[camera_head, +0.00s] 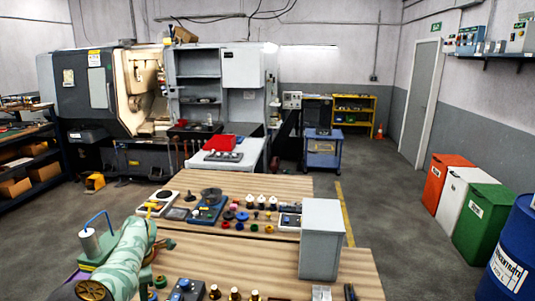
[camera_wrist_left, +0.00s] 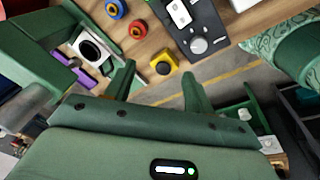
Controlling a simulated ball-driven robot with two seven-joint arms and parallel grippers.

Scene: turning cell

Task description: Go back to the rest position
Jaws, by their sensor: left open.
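My left gripper (camera_wrist_left: 158,72) is open in the left wrist view, its two green fingers apart. Nothing is held between them. Beyond the fingertips, a small yellow block with a black top (camera_wrist_left: 163,65) shows near the wooden table's edge; I cannot tell its exact distance from the fingers. In the head view a camouflage-patterned link of my arm (camera_head: 130,258) covers the lower left of the wooden table (camera_head: 240,248). The left fingertips cannot be made out there. My right gripper is in neither view.
A grey box (camera_head: 321,240) stands on the table's right side. Several small knobs, rings and devices cover the tabletop. A lathe (camera_head: 95,90) stands behind. A blue cart (camera_head: 322,148), bins including a green one (camera_head: 483,222), and a blue drum (camera_head: 510,250) stand right. Floor right of the table is clear.

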